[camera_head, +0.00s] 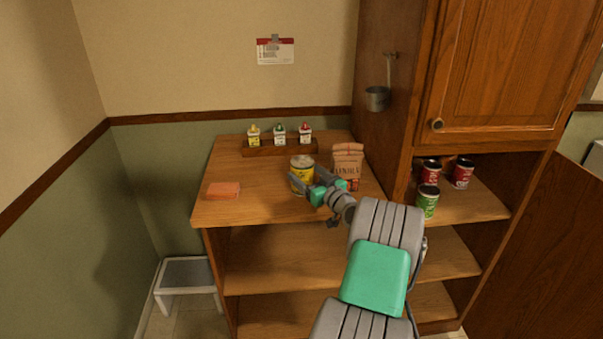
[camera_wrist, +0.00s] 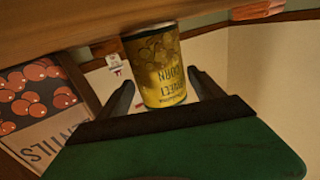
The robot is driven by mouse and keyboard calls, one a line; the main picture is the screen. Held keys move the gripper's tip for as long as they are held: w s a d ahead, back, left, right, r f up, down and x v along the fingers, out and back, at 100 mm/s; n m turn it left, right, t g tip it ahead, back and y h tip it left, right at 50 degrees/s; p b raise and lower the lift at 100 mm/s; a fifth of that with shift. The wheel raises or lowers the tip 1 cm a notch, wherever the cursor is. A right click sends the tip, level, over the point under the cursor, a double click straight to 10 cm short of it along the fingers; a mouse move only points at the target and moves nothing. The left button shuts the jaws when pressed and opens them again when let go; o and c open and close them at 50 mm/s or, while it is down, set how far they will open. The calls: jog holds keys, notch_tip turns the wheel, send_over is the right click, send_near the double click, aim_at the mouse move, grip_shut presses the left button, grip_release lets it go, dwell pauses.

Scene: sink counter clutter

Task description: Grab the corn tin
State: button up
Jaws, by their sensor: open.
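The corn tin (camera_head: 302,163) is yellow with a pale lid and stands upright on the wooden counter top. In the wrist view the tin (camera_wrist: 158,62) appears upside down, with its corn label readable. My gripper (camera_head: 309,178) is open at the tin's near side. In the wrist view one finger of my gripper (camera_wrist: 160,80) is on each side of the tin, with a visible gap on the right; whether the left finger touches it I cannot tell.
A brown printed bag (camera_head: 348,160) stands close to the right of my gripper; it fills the left of the wrist view (camera_wrist: 40,100). An orange sponge (camera_head: 223,190) lies at left. A wooden rack (camera_head: 262,151) with three small bottles is behind. Cans (camera_head: 427,203) sit in the right cabinet.

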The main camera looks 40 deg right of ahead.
jog(key=shift+w, duration=0.15)
jog(key=shift+c, duration=0.3)
grip_shut()
dwell(0.5)
